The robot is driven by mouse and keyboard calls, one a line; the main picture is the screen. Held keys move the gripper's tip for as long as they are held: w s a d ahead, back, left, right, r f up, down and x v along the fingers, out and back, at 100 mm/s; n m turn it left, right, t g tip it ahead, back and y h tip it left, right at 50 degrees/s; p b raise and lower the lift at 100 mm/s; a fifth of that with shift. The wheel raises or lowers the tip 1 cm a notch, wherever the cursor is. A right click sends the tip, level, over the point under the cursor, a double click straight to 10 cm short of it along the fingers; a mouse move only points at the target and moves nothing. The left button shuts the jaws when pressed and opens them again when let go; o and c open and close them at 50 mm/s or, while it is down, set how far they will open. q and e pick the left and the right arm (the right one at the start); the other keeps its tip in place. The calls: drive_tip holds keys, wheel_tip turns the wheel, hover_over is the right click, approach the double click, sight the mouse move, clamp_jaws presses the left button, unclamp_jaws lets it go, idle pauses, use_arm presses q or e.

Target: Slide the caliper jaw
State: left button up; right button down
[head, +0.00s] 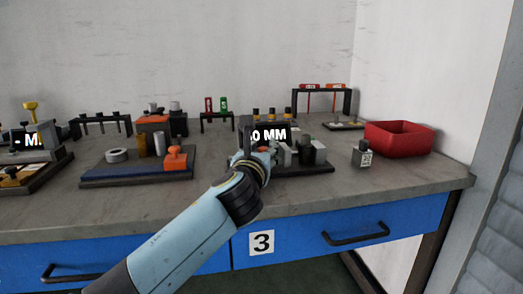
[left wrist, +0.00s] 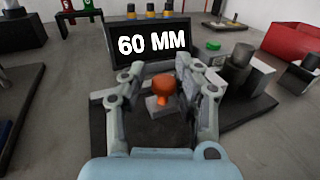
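An orange knob (left wrist: 163,84) on a small grey block (left wrist: 164,104), seemingly the caliper jaw, sits in front of the display. My left gripper (left wrist: 157,70) is open, with one finger on each side of the knob in the picture; I cannot tell whether either touches it. My right gripper is not in view.
Dark and grey cylinders and blocks (left wrist: 240,62) stand close right of the gripper. A red bin (head: 400,139) and a small labelled block (head: 361,154) are farther right. A blue-topped fixture with an orange clamp (head: 175,158) is left. The bench's front strip is clear.

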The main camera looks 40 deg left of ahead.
use_arm(q)
drive_tip(key=v, duration=1.2)
drive_tip(key=shift+f, duration=0.1)
